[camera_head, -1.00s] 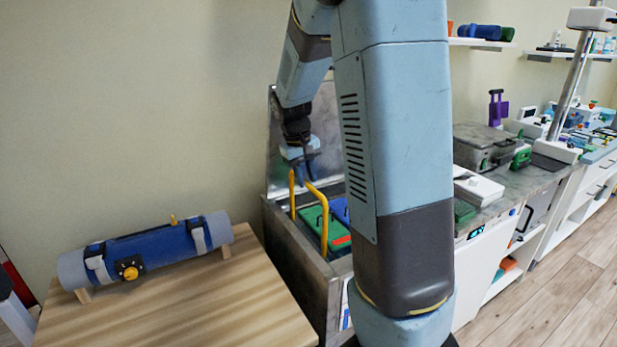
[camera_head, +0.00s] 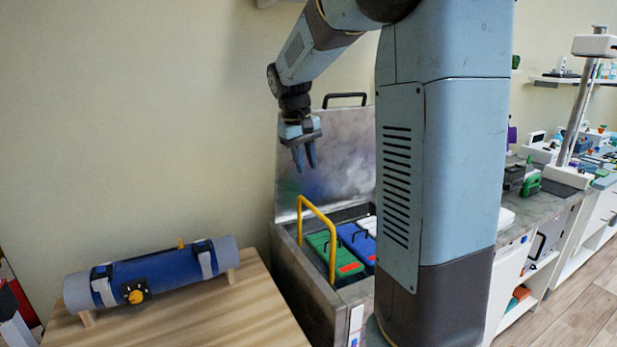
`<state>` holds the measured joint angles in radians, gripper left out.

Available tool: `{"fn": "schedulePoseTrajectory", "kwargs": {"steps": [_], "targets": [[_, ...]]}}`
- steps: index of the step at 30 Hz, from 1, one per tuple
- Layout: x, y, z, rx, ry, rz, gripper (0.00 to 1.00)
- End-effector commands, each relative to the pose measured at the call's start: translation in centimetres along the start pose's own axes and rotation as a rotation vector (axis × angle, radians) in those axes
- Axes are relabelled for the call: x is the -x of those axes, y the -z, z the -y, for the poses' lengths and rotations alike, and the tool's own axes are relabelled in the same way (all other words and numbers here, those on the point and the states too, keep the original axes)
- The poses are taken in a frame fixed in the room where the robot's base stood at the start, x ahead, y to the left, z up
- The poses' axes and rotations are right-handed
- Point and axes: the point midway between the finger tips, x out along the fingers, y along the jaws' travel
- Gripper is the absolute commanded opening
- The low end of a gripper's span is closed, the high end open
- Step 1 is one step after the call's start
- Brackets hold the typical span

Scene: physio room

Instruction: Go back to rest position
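My gripper (camera_head: 305,158) hangs with its fingers pointing down, in front of the raised metal lid (camera_head: 345,150) of a metal bin. The two fingers stand a little apart with nothing between them. It is above and apart from the yellow handle (camera_head: 318,218), which rises upright from the bin's left side. My arm column hides the right part of the bin.
The open metal bin (camera_head: 300,265) holds a green box (camera_head: 322,243), a blue box (camera_head: 352,236) and a white one. A blue roll (camera_head: 150,272) on wooden supports lies on a wooden table (camera_head: 215,315) at left. A counter (camera_head: 545,200) with equipment stands at right.

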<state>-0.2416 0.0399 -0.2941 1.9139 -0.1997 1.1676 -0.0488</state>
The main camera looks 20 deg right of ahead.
Motion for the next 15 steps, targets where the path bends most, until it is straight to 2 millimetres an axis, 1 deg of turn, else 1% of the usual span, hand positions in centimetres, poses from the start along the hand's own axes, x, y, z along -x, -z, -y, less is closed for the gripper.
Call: {"fn": "schedulePoseTrajectory", "kwargs": {"steps": [3,6,15], "targets": [[0.81,0.01,0.01,0.000,0.000,0.000,0.27],[1.11,0.01,0.00,0.000,0.000,0.000,0.27],[1.14,0.00,-0.01,0.000,0.000,0.001,0.27]]}}
